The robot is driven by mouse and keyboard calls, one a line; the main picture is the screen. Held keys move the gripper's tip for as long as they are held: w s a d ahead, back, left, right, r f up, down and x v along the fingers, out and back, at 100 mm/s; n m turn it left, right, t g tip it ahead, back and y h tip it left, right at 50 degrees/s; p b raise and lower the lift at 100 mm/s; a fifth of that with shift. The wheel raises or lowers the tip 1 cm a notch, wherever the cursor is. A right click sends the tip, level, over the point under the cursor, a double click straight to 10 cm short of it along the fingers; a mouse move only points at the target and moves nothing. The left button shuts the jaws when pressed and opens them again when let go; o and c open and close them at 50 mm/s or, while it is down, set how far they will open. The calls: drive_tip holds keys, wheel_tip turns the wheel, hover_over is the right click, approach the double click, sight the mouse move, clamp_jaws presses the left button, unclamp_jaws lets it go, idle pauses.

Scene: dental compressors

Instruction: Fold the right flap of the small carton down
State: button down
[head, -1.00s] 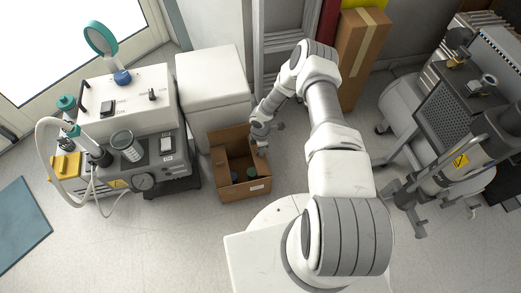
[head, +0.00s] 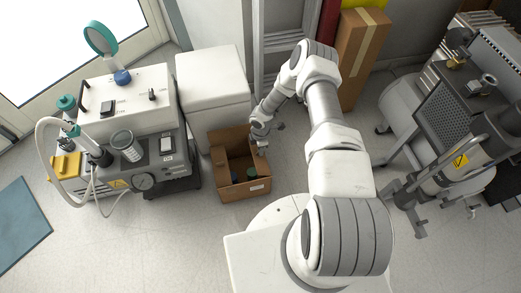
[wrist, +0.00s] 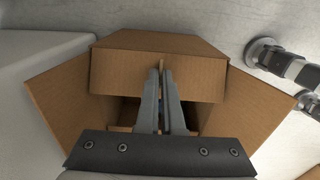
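The small carton (head: 243,190) is a brown cardboard box on the floor, open at the top, with dark and greenish items inside. In the wrist view its flaps stand out around the opening: one on the left (wrist: 62,98), one on the right (wrist: 258,108) and one at the far side (wrist: 120,72). My gripper (head: 262,148) is at the carton's right edge in the head view and partly covers that side. In the wrist view my gripper (wrist: 162,75) has its fingers close together in front of the far flap.
A white box-shaped cabinet (head: 213,88) stands behind the carton. A compressor unit (head: 150,160) with hoses is to the left. A tall cardboard box (head: 360,55) stands at the back, and more equipment (head: 440,110) is on the right.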

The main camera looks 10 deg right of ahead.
sight(256, 154)
drive_tip(key=shift+a+h, duration=0.25)
drive_tip(key=shift+h, duration=0.05)
drive_tip(key=shift+a+f+h, duration=0.35)
drive_tip(key=shift+a+h, duration=0.25)
drive_tip(key=shift+h, duration=0.6)
drive_tip(key=shift+a+f+h, duration=0.25)
drive_tip(key=shift+f+h, duration=0.05)
drive_tip(key=shift+h, duration=0.45)
drive_tip(key=shift+a+f+h, duration=0.25)
drive_tip(key=shift+h, duration=0.5)
drive_tip(key=c, duration=1)
unclamp_jaws()
drive_tip(key=shift+c, duration=0.2)
drive_tip(key=p+v, duration=0.5)
drive_tip(key=v, duration=1.2)
drive_tip(key=shift+a, duration=0.2)
